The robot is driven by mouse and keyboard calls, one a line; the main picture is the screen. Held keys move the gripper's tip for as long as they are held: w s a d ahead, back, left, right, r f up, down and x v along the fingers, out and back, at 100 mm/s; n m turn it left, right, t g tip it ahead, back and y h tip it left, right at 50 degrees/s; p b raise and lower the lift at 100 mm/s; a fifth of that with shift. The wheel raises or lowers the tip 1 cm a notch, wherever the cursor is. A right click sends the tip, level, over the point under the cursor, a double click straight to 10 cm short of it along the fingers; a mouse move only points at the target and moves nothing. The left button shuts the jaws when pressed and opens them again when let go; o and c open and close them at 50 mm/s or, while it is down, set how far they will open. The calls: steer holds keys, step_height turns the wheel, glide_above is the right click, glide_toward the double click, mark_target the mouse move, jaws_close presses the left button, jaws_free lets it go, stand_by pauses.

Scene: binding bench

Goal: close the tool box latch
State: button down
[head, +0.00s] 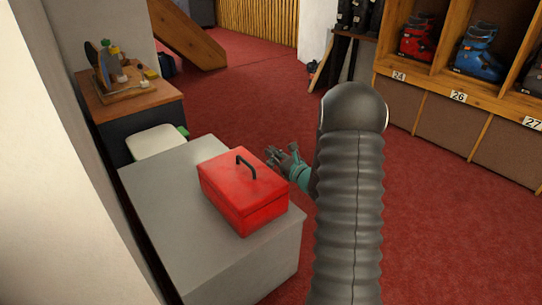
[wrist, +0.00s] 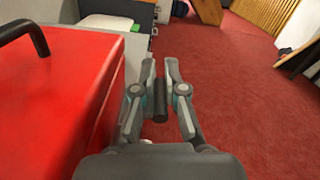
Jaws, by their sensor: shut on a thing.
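The red tool box (head: 243,190) stands on a grey bench with its lid down and a black handle (head: 246,166) on top. In the wrist view the box (wrist: 60,95) fills the left side. My gripper (head: 280,158) is beside the box's right side in the head view. In the wrist view my gripper (wrist: 157,75) has its fingers close together, with a dark bar (wrist: 160,100) between them. I cannot tell whether this bar is the latch or joins the box. No latch shows clearly in either view.
The grey bench top (head: 160,190) is clear left of the box. A white-topped bin (head: 156,142) and a wooden table (head: 130,95) with small items stand behind. Open red carpet (head: 230,95) lies beyond. Boot cubbies (head: 470,70) line the right.

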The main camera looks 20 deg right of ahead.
steer(key=shift+a, duration=0.1)
steer(key=c, duration=1.5)
jaws_free()
steer(key=shift+s, duration=0.15)
steer(key=v, duration=1.1)
steer(key=shift+s, duration=0.4)
